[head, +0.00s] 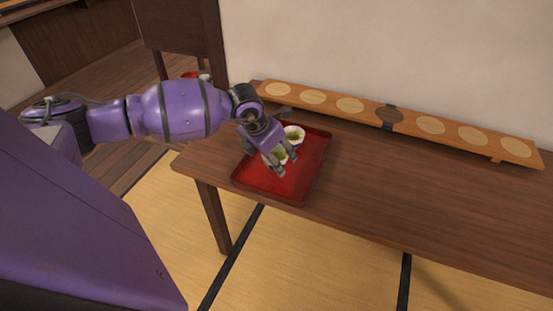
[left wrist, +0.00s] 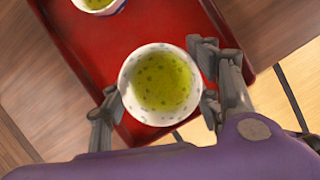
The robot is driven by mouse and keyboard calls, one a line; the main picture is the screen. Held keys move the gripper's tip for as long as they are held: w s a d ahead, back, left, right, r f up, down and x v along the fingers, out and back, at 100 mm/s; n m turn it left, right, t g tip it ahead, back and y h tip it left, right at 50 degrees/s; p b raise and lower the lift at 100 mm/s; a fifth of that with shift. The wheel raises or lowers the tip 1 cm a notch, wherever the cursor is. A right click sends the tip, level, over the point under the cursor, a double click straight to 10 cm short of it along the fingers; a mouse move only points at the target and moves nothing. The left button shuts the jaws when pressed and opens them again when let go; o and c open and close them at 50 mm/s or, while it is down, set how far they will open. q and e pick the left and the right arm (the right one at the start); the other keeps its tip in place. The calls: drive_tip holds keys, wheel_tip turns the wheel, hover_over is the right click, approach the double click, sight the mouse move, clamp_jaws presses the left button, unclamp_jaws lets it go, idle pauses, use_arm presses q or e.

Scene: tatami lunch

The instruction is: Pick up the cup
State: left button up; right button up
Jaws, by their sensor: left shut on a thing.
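A white cup with dark dots and green tea in it (left wrist: 162,86) sits between the fingers of my left gripper (left wrist: 158,90) in the left wrist view. The fingers are shut on the cup from both sides. In the head view my left gripper (head: 277,162) is over the front left part of the red tray (head: 310,170), and the cup (head: 275,157) is partly hidden by the fingers. I cannot tell whether the cup touches the tray. My right gripper is not in view.
A second cup of green tea (head: 295,136) stands on the tray just behind my gripper; it also shows at the top of the left wrist view (left wrist: 98,5). A long wooden board with round discs (head: 430,126) lies along the wall. The table (head: 400,185) right of the tray is clear.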

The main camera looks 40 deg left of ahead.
sight(272, 168)
use_arm(q)
drive_tip(key=s+r, duration=0.1)
drive_tip(key=r, duration=0.1)
drive_tip(key=s+d+r, duration=0.1)
drive_tip(key=s+r, duration=0.1)
drive_tip(key=s+d+r, duration=0.3)
drive_tip(key=s+r, duration=0.1)
drive_tip(key=s, duration=0.4)
drive_tip(key=shift+s+d+r, duration=0.15)
drive_tip(key=shift+s+d, duration=0.1)
drive_tip(key=shift+s, duration=0.05)
idle(2.7)
